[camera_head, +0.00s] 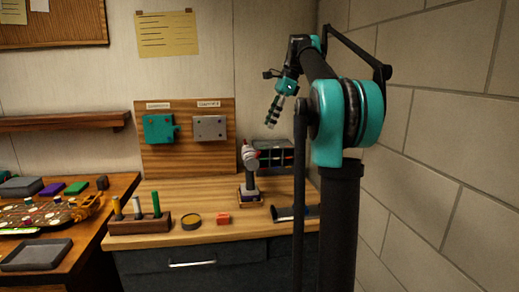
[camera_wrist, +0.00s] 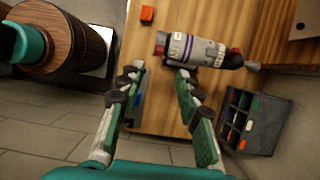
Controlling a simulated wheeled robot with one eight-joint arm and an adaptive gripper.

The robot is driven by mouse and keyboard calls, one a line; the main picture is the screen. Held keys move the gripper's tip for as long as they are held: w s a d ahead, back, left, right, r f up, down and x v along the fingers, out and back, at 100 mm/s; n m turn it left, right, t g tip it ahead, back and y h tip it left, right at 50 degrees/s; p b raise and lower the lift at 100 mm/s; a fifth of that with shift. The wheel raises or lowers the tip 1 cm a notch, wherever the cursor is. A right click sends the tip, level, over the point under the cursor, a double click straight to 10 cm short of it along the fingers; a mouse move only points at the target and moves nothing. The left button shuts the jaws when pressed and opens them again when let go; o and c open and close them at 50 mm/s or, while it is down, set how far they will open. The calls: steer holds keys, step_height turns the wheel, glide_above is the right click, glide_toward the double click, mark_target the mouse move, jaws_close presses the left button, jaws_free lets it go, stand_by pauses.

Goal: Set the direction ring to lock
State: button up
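A grey and black driver-like tool (camera_head: 250,165) with red parts stands upright on a small base (camera_head: 250,199) on the bench. In the wrist view the tool (camera_wrist: 200,50) lies across the upper middle, with a light body, purple bands and red parts. I cannot tell which band is the direction ring, and no lock mark is readable. My gripper (camera_head: 271,112) hangs above and to the right of the tool in the head view. In the wrist view my gripper (camera_wrist: 157,76) is open and empty, its fingers apart, with the tool beyond the fingertips.
A dark compartment bin (camera_head: 276,157) stands behind the tool; it also shows in the wrist view (camera_wrist: 254,122). An orange block (camera_head: 223,219), a round dish (camera_head: 191,221) and a wooden rack (camera_head: 139,226) with coloured pegs stand left. A brick wall (camera_head: 440,140) is at right.

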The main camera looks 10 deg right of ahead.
glide_toward(254, 160)
steer(key=x, duration=0.2)
steer(key=w+x, duration=0.1)
steer(key=x, duration=0.2)
steer(key=shift+d+f, duration=0.15)
jaws_close()
